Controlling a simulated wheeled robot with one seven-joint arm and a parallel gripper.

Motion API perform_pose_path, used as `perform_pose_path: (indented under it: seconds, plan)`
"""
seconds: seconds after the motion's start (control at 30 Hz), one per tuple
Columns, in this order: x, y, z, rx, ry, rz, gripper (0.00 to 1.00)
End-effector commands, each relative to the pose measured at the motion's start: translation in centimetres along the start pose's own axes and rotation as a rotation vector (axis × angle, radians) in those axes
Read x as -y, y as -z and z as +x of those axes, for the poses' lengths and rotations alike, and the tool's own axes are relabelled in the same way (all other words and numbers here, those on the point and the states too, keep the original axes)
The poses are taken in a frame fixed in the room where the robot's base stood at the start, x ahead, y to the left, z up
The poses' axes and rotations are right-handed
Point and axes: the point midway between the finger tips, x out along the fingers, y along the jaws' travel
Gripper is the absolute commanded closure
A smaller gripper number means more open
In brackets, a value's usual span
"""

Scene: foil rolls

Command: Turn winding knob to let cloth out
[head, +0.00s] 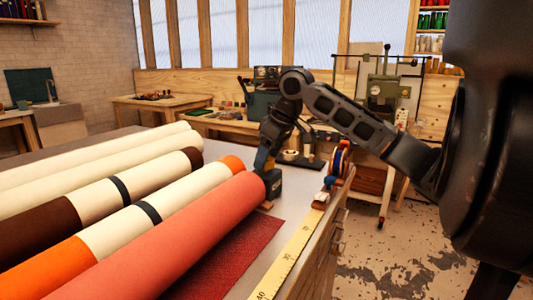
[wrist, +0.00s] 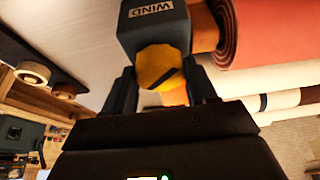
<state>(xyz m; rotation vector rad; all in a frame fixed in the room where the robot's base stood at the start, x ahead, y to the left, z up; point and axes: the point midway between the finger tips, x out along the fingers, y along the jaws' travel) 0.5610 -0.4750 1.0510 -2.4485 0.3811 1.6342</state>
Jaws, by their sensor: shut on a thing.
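The winding knob (wrist: 160,66) is round and yellow-orange with a dark slanted mark. It sits on a dark box labelled "WIND" (wrist: 155,22). In the wrist view my gripper (wrist: 162,88) has one finger on each side of the knob and is shut on it. In the head view my gripper (head: 264,160) reaches down at the far end of the salmon-red roll (head: 190,235), by the dark winding box (head: 273,186). The knob is hidden there. A dark red cloth (head: 235,262) lies flat on the table beside the roll.
Cream, brown and orange rolls (head: 110,190) lie side by side on the left. A yellow measuring tape (head: 290,256) runs along the table's right edge. A reel-like device (head: 340,162) stands near that edge. A strip of grey tabletop between cloth and tape is clear.

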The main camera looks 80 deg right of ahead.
Motion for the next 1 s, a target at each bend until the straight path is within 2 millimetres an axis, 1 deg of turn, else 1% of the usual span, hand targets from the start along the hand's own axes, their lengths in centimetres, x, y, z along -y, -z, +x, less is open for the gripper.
perform_pose_path:
  seconds: [0.3, 0.6, 0.8, 1.0]
  plan:
    - [-0.09, 0.10, 0.08, -0.001, 0.120, -0.277, 0.74]
    - [-0.24, 0.14, 0.14, 0.001, 0.218, -0.517, 0.74]
    - [-0.27, 0.16, 0.17, 0.002, 0.266, -0.636, 0.74]
    - [-0.34, 0.17, 0.15, 0.002, 0.295, -0.707, 0.74]
